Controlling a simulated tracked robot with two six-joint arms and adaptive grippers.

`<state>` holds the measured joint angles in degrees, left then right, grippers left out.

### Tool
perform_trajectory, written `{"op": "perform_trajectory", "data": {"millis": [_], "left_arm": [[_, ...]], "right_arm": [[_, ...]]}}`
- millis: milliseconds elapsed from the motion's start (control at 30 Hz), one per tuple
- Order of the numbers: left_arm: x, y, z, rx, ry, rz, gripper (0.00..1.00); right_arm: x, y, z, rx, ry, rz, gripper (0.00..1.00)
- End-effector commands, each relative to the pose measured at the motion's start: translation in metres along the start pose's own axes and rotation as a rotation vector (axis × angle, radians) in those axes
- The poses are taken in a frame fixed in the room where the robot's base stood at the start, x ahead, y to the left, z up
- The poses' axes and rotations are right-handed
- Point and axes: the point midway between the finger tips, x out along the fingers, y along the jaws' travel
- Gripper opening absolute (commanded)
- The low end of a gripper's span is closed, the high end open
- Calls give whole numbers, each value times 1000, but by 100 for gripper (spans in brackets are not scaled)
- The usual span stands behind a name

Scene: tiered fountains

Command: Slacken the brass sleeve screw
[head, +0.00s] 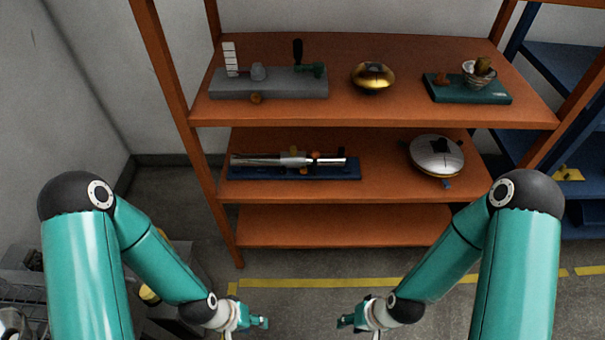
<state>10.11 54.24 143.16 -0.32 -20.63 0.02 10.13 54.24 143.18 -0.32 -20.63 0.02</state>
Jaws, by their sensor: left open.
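A silver tube device (268,160) lies on a blue base (300,173) on the middle shelf. It has a pale sleeve (294,158) around its middle and small orange and brass-coloured knobs near it. A brass-coloured knob (303,170) shows just below the sleeve; I cannot tell for sure that it is the sleeve screw. My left gripper (262,322) is open and empty, low in front of the shelves. My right gripper (343,322) is also low in front, to the right of the left one; its jaws are too small to read. Both are well apart from the device.
The top shelf (420,115) holds a grey block device (270,85), a gold bowl-like object (373,76) and a green base (466,90) with a cup. A round silver-lidded object (437,155) sits right of the tube. The lowest shelf (340,228) is bare. Orange uprights flank the shelves.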

Motion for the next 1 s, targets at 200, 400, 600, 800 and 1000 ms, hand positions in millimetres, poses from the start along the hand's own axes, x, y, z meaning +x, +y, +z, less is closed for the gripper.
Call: {"op": "perform_trajectory", "data": {"millis": [200, 400, 600, 800, 1000], "left_arm": [[4, -2, 0, 0, -1, 0, 43], [41, -15, 0, 0, 0, 0, 43], [112, -40, 0, 0, -1, 0, 43], [188, -68, -1, 0, -1, 0, 43], [262, -95, -2, 0, 0, 0, 43]], "right_arm": [[4, 0, -3, 8, 10, 1, 38], [35, 2, -41, 109, 122, 2, 38], [81, -10, -120, 347, 372, -65, 38], [103, -42, -201, 639, 637, -272, 38], [103, -84, -256, 922, 818, -601, 38]]}}
